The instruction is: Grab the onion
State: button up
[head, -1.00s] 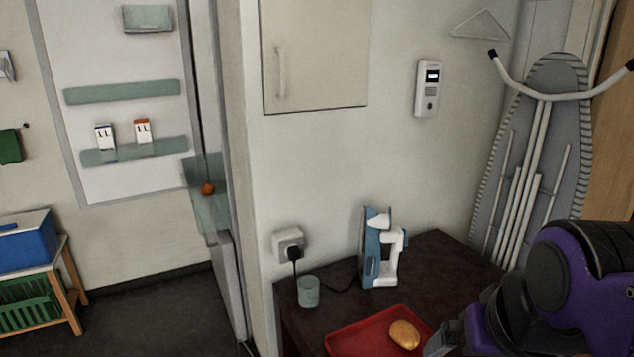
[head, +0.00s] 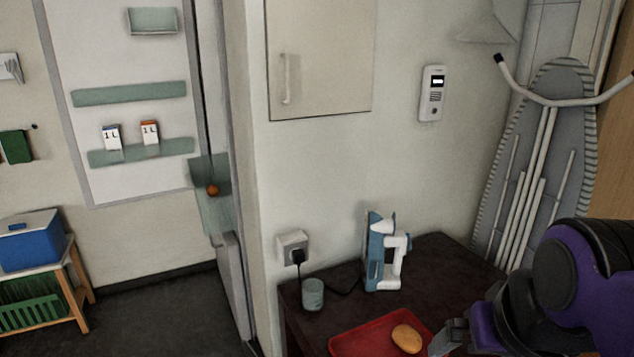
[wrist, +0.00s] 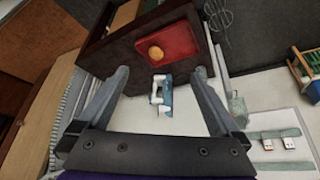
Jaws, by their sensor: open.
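A golden-brown oval item (head: 407,338), which may be the onion, lies on a red tray (head: 345,343) on the dark table. It also shows in the wrist view (wrist: 156,53). A small round orange-brown item (head: 212,190) sits at a glass shelf by the door edge. It is too small to tell what it is. My gripper (wrist: 161,73) is open, its two fingers spread wide with nothing held. In the head view it is at the lower right, just right of the tray, and partly cut off by the frame.
A blue-white iron (head: 384,255) stands upright behind the tray. A small cup (head: 312,294) and a wall plug with a cord are to its left. An ironing board (head: 530,170) leans on the wall at right. A cabinet (head: 320,60) hangs above.

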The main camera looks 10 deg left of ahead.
aim_at(213, 190)
jog(key=k+j+u, duration=0.15)
jog(key=u, duration=0.3)
jog(key=k+j, duration=0.1)
jog(key=j, duration=0.35)
jog(key=k+j+u, duration=0.1)
jog(key=j, duration=0.35)
jog(key=j+z, duration=0.5)
jog(key=j, duration=0.3)
jog(key=j+z, duration=0.4)
jog(key=j, duration=0.4)
jog(key=j+z, duration=0.45)
jog(key=j, duration=0.35)
jog(key=i+j+z, duration=0.1)
jog(key=j+z, duration=0.2)
jog(key=j, duration=0.55)
jog(key=j+z, duration=0.3)
jog(key=j, duration=0.5)
jog(key=k+j+z, duration=0.1)
jog(key=j+z, duration=0.2)
jog(key=j, duration=0.5)
